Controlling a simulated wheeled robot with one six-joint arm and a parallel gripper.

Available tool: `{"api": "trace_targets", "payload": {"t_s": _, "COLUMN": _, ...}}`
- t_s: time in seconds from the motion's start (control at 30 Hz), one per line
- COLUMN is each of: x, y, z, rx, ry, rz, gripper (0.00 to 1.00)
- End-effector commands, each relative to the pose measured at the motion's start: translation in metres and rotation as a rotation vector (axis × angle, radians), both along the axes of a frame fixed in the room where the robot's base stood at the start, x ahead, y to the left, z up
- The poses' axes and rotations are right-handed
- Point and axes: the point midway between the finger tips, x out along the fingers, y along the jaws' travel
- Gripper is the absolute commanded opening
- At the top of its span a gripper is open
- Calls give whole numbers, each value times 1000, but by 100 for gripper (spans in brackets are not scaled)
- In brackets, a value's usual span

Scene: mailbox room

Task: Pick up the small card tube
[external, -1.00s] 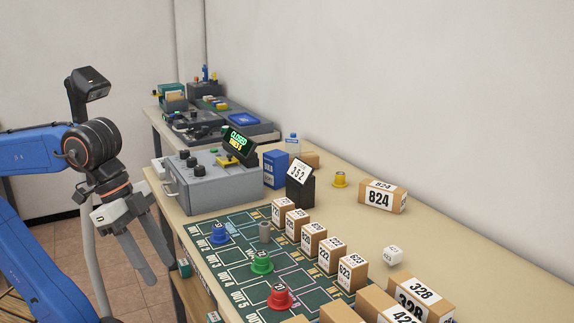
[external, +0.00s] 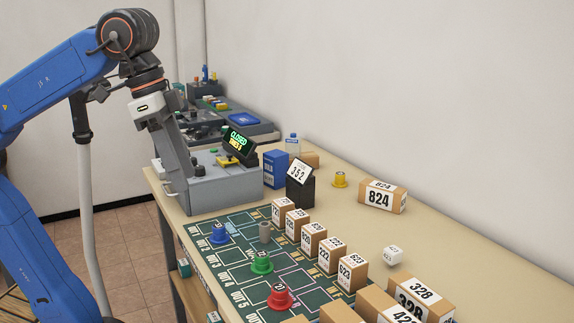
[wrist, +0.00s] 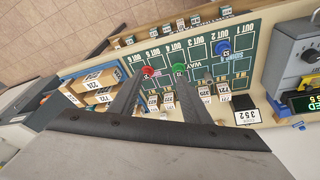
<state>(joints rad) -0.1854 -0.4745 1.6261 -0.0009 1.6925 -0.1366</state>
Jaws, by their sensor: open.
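The small card tube (external: 265,232) appears as a short grey cylinder. It stands upright on the green printed mat (external: 232,257), between the blue piece (external: 219,233) and the row of small boxes. My gripper (external: 186,158) is raised at the left end of the table, in front of the grey control box, well apart from the tube. In the wrist view its two fingers are spread with nothing between them.
Green (external: 261,262) and red (external: 280,297) pieces also stand on the mat. A row of numbered boxes (external: 313,238) lines its far side. A 352 sign (external: 300,182) and the grey control box (external: 215,188) stand beyond the mat's left end.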

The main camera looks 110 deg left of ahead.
Motion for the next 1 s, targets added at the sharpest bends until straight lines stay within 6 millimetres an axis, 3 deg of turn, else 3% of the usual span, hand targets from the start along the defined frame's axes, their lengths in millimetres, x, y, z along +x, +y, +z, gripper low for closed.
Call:
{"api": "trace_targets", "payload": {"t_s": 0.23, "x": 45, "y": 70, "z": 1, "rx": -59, "ry": 101, "rz": 297, "gripper": 43}}
{"api": "trace_targets", "payload": {"t_s": 0.5, "x": 69, "y": 145, "z": -3, "rx": -118, "ry": 186, "rz": 573, "gripper": 43}}
{"api": "trace_targets", "payload": {"t_s": 0.7, "x": 75, "y": 179, "z": -7, "rx": -143, "ry": 221, "rz": 686, "gripper": 43}}
{"api": "trace_targets", "payload": {"t_s": 1.0, "x": 77, "y": 212, "z": -12, "rx": -167, "ry": 251, "rz": 790, "gripper": 43}}
